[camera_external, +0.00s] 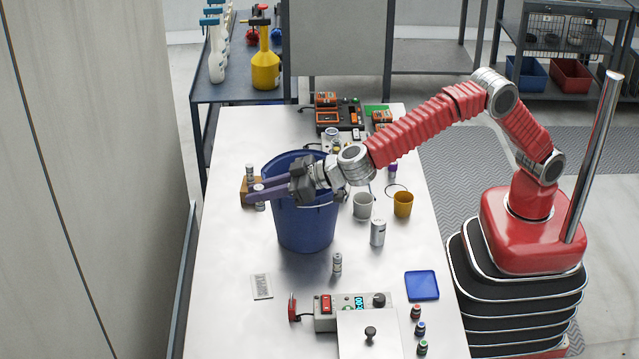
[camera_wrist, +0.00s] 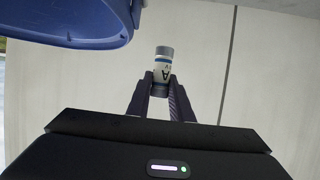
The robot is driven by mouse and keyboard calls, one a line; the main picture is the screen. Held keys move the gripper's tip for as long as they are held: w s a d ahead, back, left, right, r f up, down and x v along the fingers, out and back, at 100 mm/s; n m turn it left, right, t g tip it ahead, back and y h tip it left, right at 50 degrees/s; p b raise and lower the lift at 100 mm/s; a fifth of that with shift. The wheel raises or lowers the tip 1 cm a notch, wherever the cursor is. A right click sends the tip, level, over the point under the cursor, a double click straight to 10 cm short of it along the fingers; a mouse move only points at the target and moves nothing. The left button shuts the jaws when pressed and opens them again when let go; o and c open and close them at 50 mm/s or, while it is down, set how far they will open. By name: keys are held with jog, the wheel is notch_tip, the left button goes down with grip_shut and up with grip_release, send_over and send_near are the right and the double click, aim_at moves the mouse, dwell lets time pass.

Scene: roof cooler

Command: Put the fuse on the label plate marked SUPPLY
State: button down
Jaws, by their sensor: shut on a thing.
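My gripper (camera_external: 258,192) is shut on a grey fuse, which shows at its lower end (camera_external: 260,206) below the fingers. In the wrist view my gripper (camera_wrist: 161,88) pinches the fuse (camera_wrist: 163,68), a grey cylinder with a pale band and a dark letter A. The fuse is held in the air left of the blue bucket, with my wrist over the bucket's rim. A small grey plate with dark markings (camera_external: 262,286) lies on the table at the front left. Its lettering is too small to read, so I cannot tell whether it says SUPPLY.
The blue bucket (camera_external: 305,228) also shows in the wrist view (camera_wrist: 75,22). A wooden block (camera_external: 246,190) is behind my fingers, with a grey cylinder (camera_external: 250,171) on it. Another grey cylinder (camera_external: 337,264) stands in front of the bucket. A red-switched box (camera_external: 326,312) is nearer.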

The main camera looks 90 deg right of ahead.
send_over(261, 286)
notch_tip(261, 286, down, 10)
jog(key=shift+r+m+h, duration=0.15)
jog(key=shift+m+h, duration=0.15)
jog(key=shift+h, duration=0.1)
jog(key=shift+f, duration=3.15)
jog(key=shift+f, duration=1.9)
jog(key=c, duration=1.6)
grip_release()
